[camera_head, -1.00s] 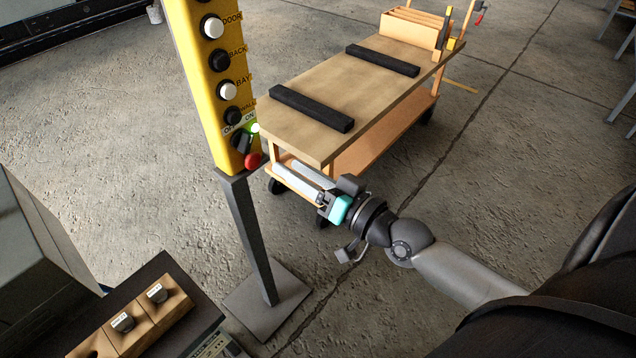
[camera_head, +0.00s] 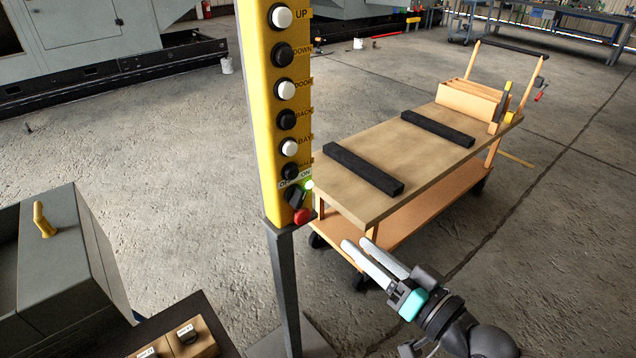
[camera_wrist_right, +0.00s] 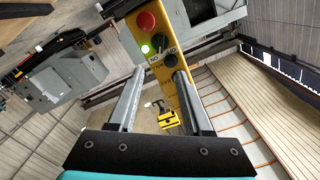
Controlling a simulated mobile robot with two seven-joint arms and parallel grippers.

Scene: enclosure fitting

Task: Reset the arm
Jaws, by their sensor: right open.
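My right gripper (camera_head: 361,249) is in the lower right of the head view, just right of the yellow control post and in front of the wooden cart. It is open and empty; its two fingers stand apart in the right wrist view (camera_wrist_right: 158,80). The yellow button panel (camera_head: 265,125) carries black and white buttons, a green lit lamp (camera_head: 307,184), a black switch (camera_head: 293,196) and a red button (camera_head: 302,216). In the right wrist view the red button (camera_wrist_right: 146,21) and lit green lamp (camera_wrist_right: 146,49) show beyond the fingertips, apart from them. My left gripper is not in view.
The wooden cart (camera_head: 380,205) with two black strips stands behind the gripper. A grey cabinet (camera_head: 75,265) with a yellow handle is at left. A wooden block with labelled knobs (camera_head: 205,345) is at bottom left. Open concrete floor lies at right.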

